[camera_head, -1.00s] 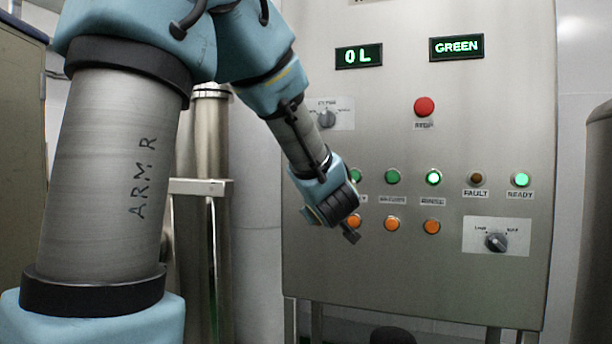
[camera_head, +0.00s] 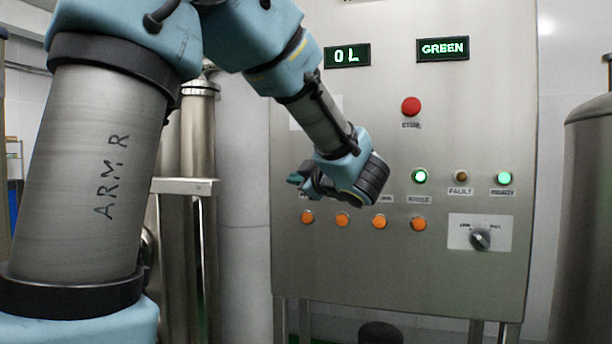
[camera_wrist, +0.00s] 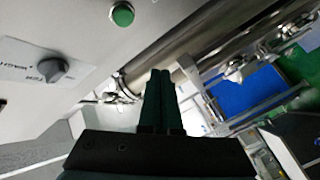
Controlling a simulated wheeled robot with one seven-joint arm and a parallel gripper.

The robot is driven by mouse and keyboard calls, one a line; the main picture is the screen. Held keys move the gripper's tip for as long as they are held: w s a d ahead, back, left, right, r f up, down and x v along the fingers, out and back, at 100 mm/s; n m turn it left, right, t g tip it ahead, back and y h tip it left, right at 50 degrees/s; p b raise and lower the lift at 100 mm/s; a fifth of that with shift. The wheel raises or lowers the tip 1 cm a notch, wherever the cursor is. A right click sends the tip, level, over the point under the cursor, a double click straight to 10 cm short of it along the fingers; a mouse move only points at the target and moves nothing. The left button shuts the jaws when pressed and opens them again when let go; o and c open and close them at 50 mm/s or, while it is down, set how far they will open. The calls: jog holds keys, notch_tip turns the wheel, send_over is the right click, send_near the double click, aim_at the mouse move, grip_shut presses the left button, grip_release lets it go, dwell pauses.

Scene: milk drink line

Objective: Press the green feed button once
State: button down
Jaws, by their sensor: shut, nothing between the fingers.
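The steel control panel (camera_head: 480,130) has a row of green buttons. In the head view one lit green button (camera_head: 420,176) shows to the right of my gripper (camera_head: 295,180); its label is blurred. The other green buttons in that row are hidden behind my gripper and wrist. My gripper is shut and empty, with its fingers pointing left in front of the panel. In the wrist view an unlit green button (camera_wrist: 122,14) shows above and left of the shut fingertips (camera_wrist: 160,74), apart from them. I cannot read which button is the feed one.
Several orange buttons, one at the left end (camera_head: 307,217), lie below my gripper. A red stop button (camera_head: 411,106), a fault lamp (camera_head: 461,176), a lit ready lamp (camera_head: 504,178) and a dial (camera_head: 480,239) are to the right. A steel tank (camera_head: 590,200) stands right.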

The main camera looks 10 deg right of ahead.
jog(key=w+d+p, duration=0.1)
jog(key=w+d, duration=0.3)
jog(key=w, duration=0.3)
jog(key=shift+w+p, duration=0.15)
jog(key=shift+p, duration=0.15)
dwell(1.8)
jog(key=shift+w+d, duration=0.15)
jog(key=shift+w, duration=0.15)
jog(key=shift+w+d, duration=0.2)
jog(key=shift+w, duration=0.2)
dwell(0.8)
jog(key=shift+s, duration=0.1)
jog(key=shift+s+a, duration=0.4)
jog(key=shift+s, duration=0.25)
jog(key=shift+s+a+b, duration=0.25)
jog(key=shift+s+a, duration=0.15)
jog(key=shift+s, duration=0.35)
jog(key=shift+s+a+b, duration=0.2)
jog(key=shift+s+a, duration=0.25)
jog(key=shift+s, duration=0.3)
jog(key=shift+s+a+b, duration=0.25)
jog(key=shift+s+a, duration=0.15)
jog(key=shift+s, duration=0.35)
